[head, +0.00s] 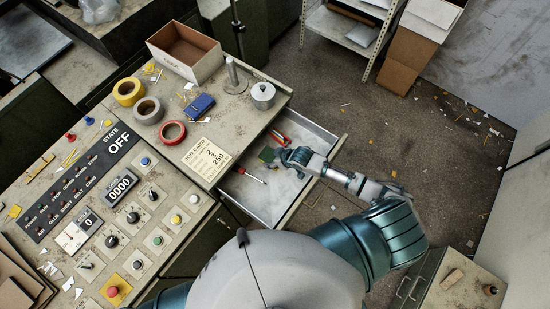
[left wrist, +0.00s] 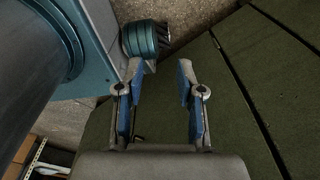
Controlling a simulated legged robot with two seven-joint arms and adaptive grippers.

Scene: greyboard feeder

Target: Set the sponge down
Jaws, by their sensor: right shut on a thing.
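The sponge (head: 266,155) is a small dark green block in the head view, at the tips of my right gripper (head: 278,156). My right gripper is shut on it, over the open drawer (head: 272,200). I cannot tell whether the sponge touches the drawer floor. My left gripper (left wrist: 160,100) shows only in the left wrist view. Its two blue-padded fingers are apart with nothing between them.
In the drawer lie a red-handled screwdriver (head: 250,176) and a red tool (head: 280,138). On the bench above are tape rolls (head: 147,110), a blue object (head: 199,106), a lidded metal pot (head: 263,95), a job card (head: 206,158) and an open box (head: 187,52).

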